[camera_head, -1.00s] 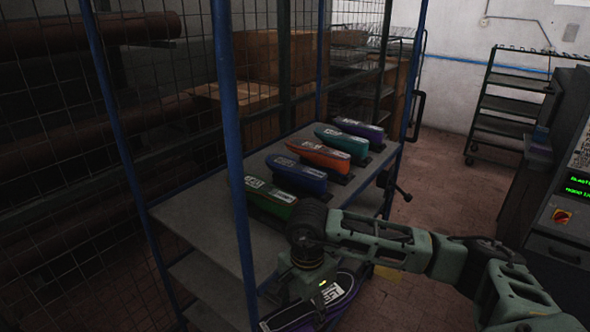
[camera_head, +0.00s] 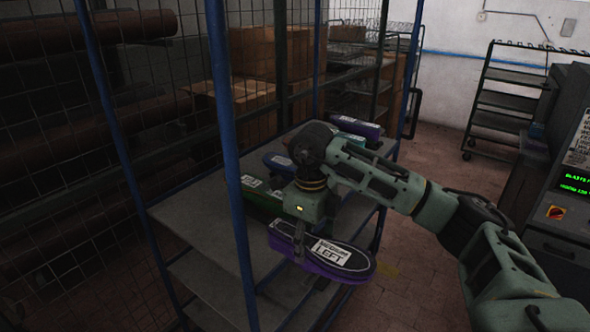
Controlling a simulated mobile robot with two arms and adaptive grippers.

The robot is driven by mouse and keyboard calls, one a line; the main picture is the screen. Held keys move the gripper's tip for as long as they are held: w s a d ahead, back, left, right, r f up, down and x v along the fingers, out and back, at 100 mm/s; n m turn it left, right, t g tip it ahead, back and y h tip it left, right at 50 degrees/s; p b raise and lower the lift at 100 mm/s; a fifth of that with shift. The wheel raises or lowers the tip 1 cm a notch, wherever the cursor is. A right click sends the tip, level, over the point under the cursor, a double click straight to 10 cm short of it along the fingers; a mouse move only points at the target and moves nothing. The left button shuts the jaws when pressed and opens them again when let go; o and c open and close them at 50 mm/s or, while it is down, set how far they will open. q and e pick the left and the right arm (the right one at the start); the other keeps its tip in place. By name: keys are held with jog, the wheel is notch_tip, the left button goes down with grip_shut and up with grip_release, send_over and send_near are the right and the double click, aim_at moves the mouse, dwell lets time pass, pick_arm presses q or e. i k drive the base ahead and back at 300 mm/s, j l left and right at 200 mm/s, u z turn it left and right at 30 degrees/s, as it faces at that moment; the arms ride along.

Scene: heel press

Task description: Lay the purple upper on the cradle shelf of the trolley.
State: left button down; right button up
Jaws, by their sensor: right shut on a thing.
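My right gripper (camera_head: 300,240) is shut on a purple upper (camera_head: 350,268), which has a dark top and a white label reading LEFT. The upper hangs roughly level in front of the near edge of the trolley's shelf (camera_head: 195,215); I cannot tell its exact height above it. On the shelf stand a green upper (camera_head: 258,203), a blue upper (camera_head: 283,162) and, at the far end, another purple upper (camera_head: 356,126). My left gripper is not in view.
The trolley's blue posts (camera_head: 232,160) rise at its corners. The shelf's left part is bare. Wire mesh (camera_head: 60,190) stands behind, with cardboard boxes (camera_head: 255,65) beyond. A machine panel (camera_head: 570,190) stands at the right, and a dark rack (camera_head: 505,100) at the back.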

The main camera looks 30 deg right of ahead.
aim_at(230, 238)
jog(key=i+j, duration=0.3)
jog(key=i, duration=0.15)
jog(key=i+j, duration=0.25)
jog(key=i, duration=0.2)
